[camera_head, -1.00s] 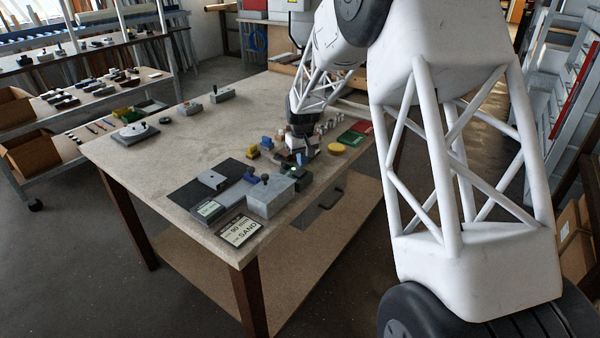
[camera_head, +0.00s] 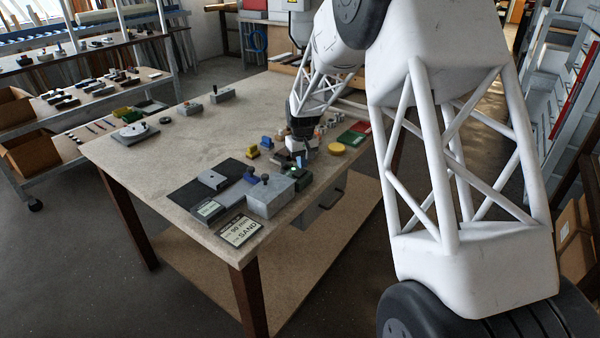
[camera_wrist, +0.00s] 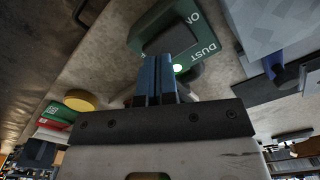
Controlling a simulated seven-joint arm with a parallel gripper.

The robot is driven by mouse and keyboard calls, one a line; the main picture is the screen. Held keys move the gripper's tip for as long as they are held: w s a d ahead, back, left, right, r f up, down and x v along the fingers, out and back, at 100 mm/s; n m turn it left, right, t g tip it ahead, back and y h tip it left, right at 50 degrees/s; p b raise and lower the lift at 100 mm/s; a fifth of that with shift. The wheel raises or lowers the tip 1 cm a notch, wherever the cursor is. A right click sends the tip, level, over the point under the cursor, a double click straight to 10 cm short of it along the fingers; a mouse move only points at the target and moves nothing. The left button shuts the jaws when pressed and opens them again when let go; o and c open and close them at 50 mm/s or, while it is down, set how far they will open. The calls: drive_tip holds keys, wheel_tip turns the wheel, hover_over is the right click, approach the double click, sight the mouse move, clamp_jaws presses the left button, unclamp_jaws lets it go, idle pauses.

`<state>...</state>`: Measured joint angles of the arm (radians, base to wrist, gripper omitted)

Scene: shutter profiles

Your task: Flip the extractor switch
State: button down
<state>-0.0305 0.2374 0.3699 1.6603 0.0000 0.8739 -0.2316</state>
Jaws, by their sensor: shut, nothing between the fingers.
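The extractor switch is a dark green box (camera_wrist: 193,28) with white lettering that reads "DUST" and "ON", at the top of the wrist view. A dark raised block stands out from its face, and a small green light (camera_wrist: 178,68) glows beside the lettering. In the head view the green box (camera_head: 303,180) is small, near the table's front edge. My gripper (camera_wrist: 158,58) is shut and empty, its blue fingertips overlapping the lower edge of the raised block in the picture. I cannot tell whether they touch it. In the head view my gripper (camera_head: 302,161) is just above the box.
A grey box with a dark knob (camera_head: 270,196) stands left of the switch. A yellow disc (camera_head: 337,149) and green and red blocks (camera_head: 352,137) lie to the right. Small blue and yellow pieces (camera_head: 253,152) are behind. The table's (camera_head: 200,150) middle is mostly clear.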

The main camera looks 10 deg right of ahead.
drive_tip(key=shift+f, duration=0.85)
idle(0.7)
drive_tip(key=shift+r, duration=3.55)
